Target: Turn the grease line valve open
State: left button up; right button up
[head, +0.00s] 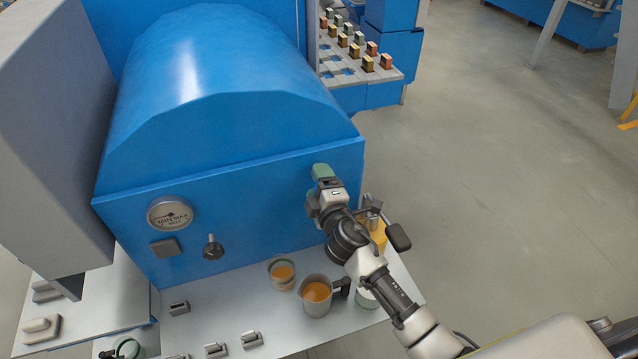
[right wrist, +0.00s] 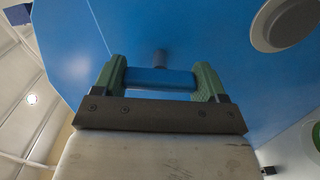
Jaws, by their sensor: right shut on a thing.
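The valve's blue bar handle (right wrist: 152,79) shows in the right wrist view, with a short grey stem (right wrist: 160,57) behind it at the blue housing. My right gripper (head: 319,184) is at the right part of the housing's front face in the head view. In the right wrist view its green fingertips (right wrist: 157,84) sit at both ends of the handle, shut on it. The handle lies nearly level across that picture. In the head view my gripper hides it. My left gripper is not in view.
The blue domed housing (head: 230,100) carries a round MIN MAX gauge (head: 170,214) and a black knob (head: 212,247). Open floor lies to the right.

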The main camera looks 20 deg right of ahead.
jog(key=shift+n, duration=1)
jog(key=shift+f, duration=0.1)
jog(key=o, duration=0.9)
jog(key=shift+s+d+b, duration=0.2)
jog(key=shift+s+b, duration=0.95)
jog(key=shift+s, duration=4.3)
